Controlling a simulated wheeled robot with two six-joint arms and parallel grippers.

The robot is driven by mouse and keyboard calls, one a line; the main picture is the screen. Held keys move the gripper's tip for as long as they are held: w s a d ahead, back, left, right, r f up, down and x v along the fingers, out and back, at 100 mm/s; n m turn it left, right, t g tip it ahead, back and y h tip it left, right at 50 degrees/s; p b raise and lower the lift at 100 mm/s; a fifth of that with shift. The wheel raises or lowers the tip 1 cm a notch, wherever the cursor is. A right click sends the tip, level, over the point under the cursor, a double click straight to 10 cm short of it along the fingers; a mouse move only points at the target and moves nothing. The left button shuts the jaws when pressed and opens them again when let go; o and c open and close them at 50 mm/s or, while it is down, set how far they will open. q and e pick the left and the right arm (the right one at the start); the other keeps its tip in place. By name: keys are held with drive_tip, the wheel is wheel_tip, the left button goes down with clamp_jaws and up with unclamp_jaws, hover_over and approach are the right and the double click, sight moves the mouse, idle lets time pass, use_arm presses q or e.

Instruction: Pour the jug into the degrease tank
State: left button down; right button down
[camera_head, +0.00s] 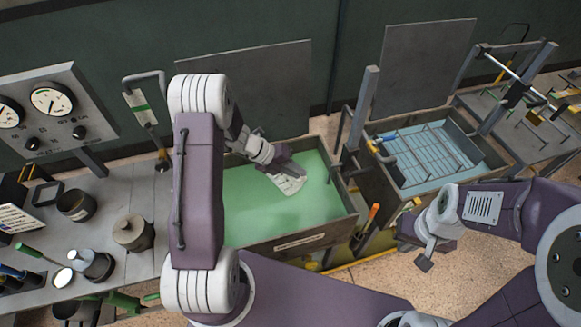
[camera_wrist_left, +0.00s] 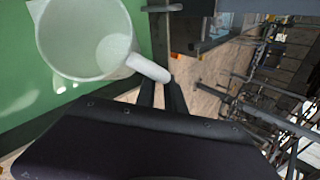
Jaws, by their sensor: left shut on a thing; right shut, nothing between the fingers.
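The degrease tank (camera_head: 335,222) looks to be the left tank, filled with green liquid. My left gripper (camera_head: 278,165) is over it. In the left wrist view the gripper (camera_wrist_left: 163,92) is shut on the handle of a white jug (camera_wrist_left: 85,38). The jug also shows in the head view (camera_head: 289,184), tilted above the green liquid and partly hidden by the gripper. The jug's mouth faces the wrist camera and some pale content shows inside. Whether liquid is flowing out cannot be told. My right gripper (camera_head: 425,262) is shut and empty, right of the tank, over the floor.
A second tank with blue liquid and a wire rack (camera_head: 430,155) stands to the right. A bench (camera_head: 125,195) at left holds dark pots, tools and a gauge panel (camera_head: 55,112). Upright panels stand behind both tanks. Bare floor (camera_head: 390,285) lies in front.

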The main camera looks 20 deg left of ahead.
sight(298, 186)
use_arm(q)
drive_tip(key=f+b, duration=0.1)
drive_tip(key=d+f+y+b, duration=0.1)
drive_tip(key=y+b, duration=0.1)
drive_tip(key=shift+s+d+f+m, duration=0.25)
drive_tip(key=shift+f+m, duration=0.05)
drive_tip(key=shift+f, duration=0.1)
wheel_tip(298, 186, down, 4)
drive_tip(key=t+y+b, duration=0.1)
drive_tip(key=y+b, duration=0.1)
drive_tip(key=y, duration=0.2)
drive_tip(key=shift+r+m+b, duration=0.15)
drive_tip(key=shift+m+b, duration=0.25)
drive_tip(key=shift+w+a+f+y+b, duration=0.1)
drive_tip(key=shift+a+f+y+b, duration=0.1)
drive_tip(key=shift+f+y+b, duration=0.5)
drive_tip(key=shift+a+f+y, duration=0.1)
drive_tip(key=shift+y, duration=0.3)
drive_tip(key=shift+m, duration=0.3)
